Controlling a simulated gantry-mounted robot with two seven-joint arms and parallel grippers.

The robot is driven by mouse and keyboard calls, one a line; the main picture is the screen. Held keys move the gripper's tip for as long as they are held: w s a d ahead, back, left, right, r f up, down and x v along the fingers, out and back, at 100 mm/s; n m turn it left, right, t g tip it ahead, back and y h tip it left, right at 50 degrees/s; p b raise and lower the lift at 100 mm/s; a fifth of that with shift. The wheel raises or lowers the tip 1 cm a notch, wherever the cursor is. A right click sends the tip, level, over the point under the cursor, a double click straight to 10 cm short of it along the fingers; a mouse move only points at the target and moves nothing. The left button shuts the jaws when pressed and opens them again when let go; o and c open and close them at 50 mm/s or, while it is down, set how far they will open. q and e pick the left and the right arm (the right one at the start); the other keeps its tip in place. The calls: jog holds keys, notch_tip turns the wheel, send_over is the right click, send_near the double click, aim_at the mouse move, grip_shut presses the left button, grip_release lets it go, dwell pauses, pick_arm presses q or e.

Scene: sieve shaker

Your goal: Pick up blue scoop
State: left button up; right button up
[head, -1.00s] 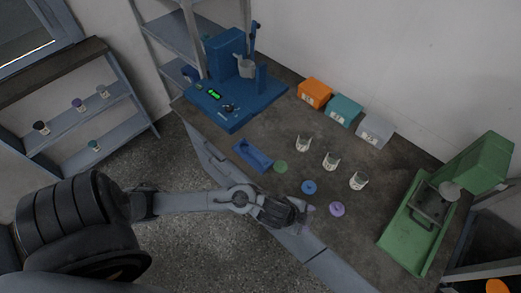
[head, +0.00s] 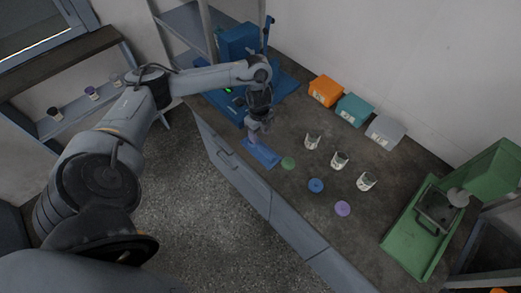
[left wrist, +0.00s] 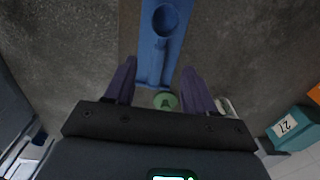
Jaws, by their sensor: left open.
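The blue scoop (left wrist: 165,19) lies on a long blue tray (head: 265,157) at the table's front edge. In the left wrist view its round bowl is at the top and a narrow part runs down between my fingers; scoop and tray are nearly the same blue, so their border is hard to tell. My left gripper (head: 254,137) is above the tray's far end. In the left wrist view the left gripper (left wrist: 158,68) is open, its two fingers on either side of the blue shape, with nothing held. My right gripper is not in view.
Green (head: 288,163), blue (head: 316,185) and purple (head: 342,208) discs lie right of the tray. Three clear cups (head: 340,161) stand behind them. A blue machine (head: 238,40) is behind my left arm, and a green device (head: 420,222) is at right.

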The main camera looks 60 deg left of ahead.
aim_at(261, 147)
pick_arm(q)
jog(key=shift+d+f+b, duration=0.15)
jog(key=shift+f+b, duration=0.15)
jog(key=shift+f, duration=1.8)
jog(key=shift+d+f+b, duration=0.15)
jog(key=shift+f+b, duration=0.15)
jog(key=shift+f, duration=1.75)
jog(key=shift+w, duration=0.1)
grip_shut()
